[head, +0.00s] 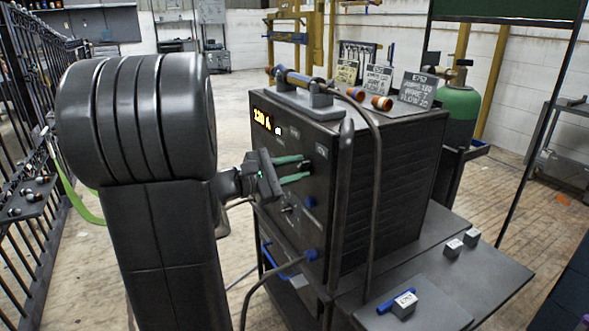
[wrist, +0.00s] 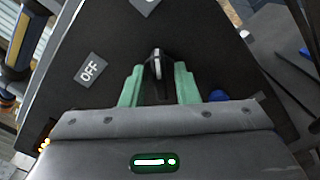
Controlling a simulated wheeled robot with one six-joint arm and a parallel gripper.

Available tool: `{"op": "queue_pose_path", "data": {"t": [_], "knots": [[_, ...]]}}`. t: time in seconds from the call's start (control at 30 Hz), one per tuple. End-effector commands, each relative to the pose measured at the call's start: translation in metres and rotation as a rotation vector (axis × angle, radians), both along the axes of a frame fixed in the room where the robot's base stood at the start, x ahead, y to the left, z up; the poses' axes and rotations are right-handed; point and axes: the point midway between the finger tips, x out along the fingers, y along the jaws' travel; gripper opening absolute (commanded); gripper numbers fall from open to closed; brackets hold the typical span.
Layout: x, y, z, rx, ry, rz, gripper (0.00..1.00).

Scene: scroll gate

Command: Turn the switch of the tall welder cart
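The tall welder cart (head: 395,190) is a dark box with a lit amber display (head: 262,119) on its front panel. My gripper (head: 309,171) reaches its front panel from the left, with two green fingers. In the wrist view, the switch (wrist: 157,64) is a dark lever with a pale edge, standing between the fingertips of my gripper (wrist: 159,75). The fingers are apart, with a visible gap on each side of the lever. An OFF label (wrist: 90,69) lies left of the switch. Another label (wrist: 145,4) is cut off at the top edge. In the head view my gripper hides the switch.
A torch (head: 300,80) and several signs (head: 417,89) sit on top of the cart. A cable (head: 376,200) hangs down its side. A lower shelf (head: 450,285) juts out to the right with small labelled blocks. A green gas cylinder (head: 461,108) stands behind. Black railing (head: 22,130) is at left.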

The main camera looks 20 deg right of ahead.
Motion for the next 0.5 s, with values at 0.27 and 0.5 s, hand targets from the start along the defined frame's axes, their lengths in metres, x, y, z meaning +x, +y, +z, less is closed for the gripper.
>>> {"op": "queue_pose_path", "data": {"t": [0.27,0.5], "knots": [[0.000,0.000,0.000,-0.001,0.001,0.000,0.34],[0.000,0.014,0.001,-0.001,0.000,0.004,0.34]]}}
